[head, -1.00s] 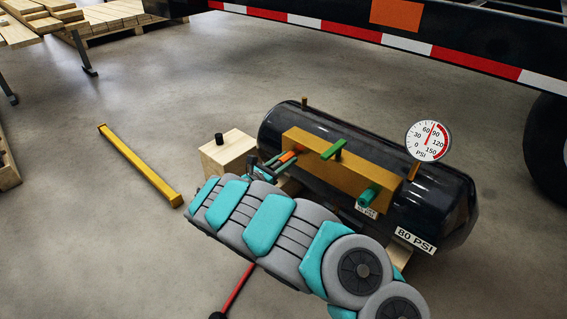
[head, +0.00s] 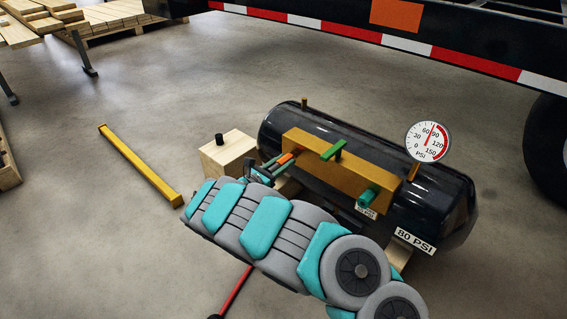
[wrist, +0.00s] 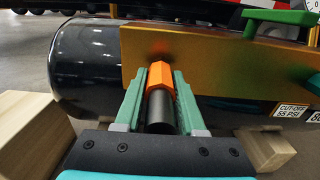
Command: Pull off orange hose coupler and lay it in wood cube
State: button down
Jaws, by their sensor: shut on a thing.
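The orange hose coupler (head: 286,158) is at the left part of the brass block on the black tank. In the wrist view the orange coupler (wrist: 160,75), with a dark grey cylinder behind it, lies between the two green fingers. My gripper (wrist: 160,88) is shut on it; the gripper also shows in the head view (head: 273,166). The coupler's front end is close to the brass face; I cannot tell if they touch. The wood cube (head: 222,160), with a black peg on top, stands on the floor left of the tank.
The black tank (head: 440,212) carries the brass block (head: 310,157), a green handle (head: 334,149), a green fitting (head: 368,195) and a round gauge (head: 428,141). A yellow bar (head: 140,165) lies on the floor at left. A red rod (head: 236,291) is below my arm. Open floor lies left.

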aim_at(272, 170)
jog(key=shift+p+v, duration=0.8)
jog(key=shift+v, duration=1.65)
